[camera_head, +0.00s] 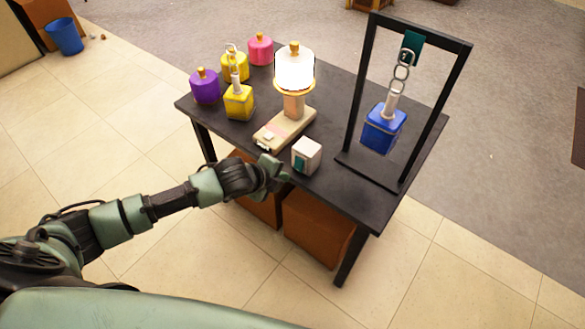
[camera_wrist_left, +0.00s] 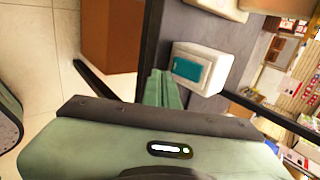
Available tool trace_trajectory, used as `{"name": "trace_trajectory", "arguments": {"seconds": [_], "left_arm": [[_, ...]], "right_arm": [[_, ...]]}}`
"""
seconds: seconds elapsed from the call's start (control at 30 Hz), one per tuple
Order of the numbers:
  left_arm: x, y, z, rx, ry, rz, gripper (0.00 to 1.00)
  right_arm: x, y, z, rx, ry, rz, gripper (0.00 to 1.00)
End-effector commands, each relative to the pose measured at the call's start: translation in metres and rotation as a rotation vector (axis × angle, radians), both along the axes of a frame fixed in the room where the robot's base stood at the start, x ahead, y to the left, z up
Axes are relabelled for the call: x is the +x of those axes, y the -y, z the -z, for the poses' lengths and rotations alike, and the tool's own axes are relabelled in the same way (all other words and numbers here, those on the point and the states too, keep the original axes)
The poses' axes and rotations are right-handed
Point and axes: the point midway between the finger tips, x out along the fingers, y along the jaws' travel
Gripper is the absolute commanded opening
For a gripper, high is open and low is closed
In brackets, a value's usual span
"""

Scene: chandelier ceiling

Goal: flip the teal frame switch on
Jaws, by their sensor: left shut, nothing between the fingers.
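The teal switch (camera_head: 299,162) is a small teal plate on the front face of a white box (camera_head: 311,151), at the near edge of the dark table. In the left wrist view the teal plate (camera_wrist_left: 188,70) faces me on the white box (camera_wrist_left: 208,62). My left gripper (camera_head: 277,172) is shut and empty, just left of the box at the table edge. In the left wrist view its closed fingers (camera_wrist_left: 164,88) end just left of the box; contact cannot be told. The black frame (camera_head: 353,95) stands to the right, with a blue lantern (camera_head: 382,130) hanging from a teal block (camera_head: 412,43). My right gripper is not in view.
A bright white lamp (camera_head: 294,70) stands on a beige base (camera_head: 270,136) behind the box. Yellow, purple (camera_head: 205,88) and pink (camera_head: 260,50) lanterns stand at the table's back left. Brown boxes (camera_head: 318,225) sit under the dark table (camera_head: 345,194).

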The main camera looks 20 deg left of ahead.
Motion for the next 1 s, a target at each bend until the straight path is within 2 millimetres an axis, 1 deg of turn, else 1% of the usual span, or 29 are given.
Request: {"name": "trace_trajectory", "arguments": {"seconds": [0.07,0.13,0.3,0.47,0.73,0.8,0.87,0.93,1.0], "left_arm": [[0.01,0.004,0.011,-0.001,0.0,-0.001,0.0],[0.023,0.008,0.009,-0.002,0.002,-0.001,0.0],[0.039,0.014,0.013,0.0,0.001,-0.001,0.0],[0.045,0.016,0.015,0.0,0.001,0.001,0.0],[0.045,0.016,0.015,0.0,0.001,0.001,0.0],[0.045,0.016,0.018,-0.002,0.011,0.0,0.0],[0.046,0.016,0.023,-0.014,0.038,-0.001,0.0],[0.049,0.017,0.017,-0.017,0.05,-0.001,0.0],[0.048,0.017,0.017,-0.016,0.049,-0.001,0.0]], "right_arm": [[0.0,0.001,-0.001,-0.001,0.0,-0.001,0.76],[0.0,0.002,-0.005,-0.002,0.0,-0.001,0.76],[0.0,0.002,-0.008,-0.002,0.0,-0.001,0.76],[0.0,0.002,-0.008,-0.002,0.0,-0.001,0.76],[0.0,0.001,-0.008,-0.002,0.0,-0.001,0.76],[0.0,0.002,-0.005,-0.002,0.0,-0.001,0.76],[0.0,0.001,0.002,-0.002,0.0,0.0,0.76],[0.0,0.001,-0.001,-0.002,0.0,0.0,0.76],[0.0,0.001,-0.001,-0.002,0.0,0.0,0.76]]}}
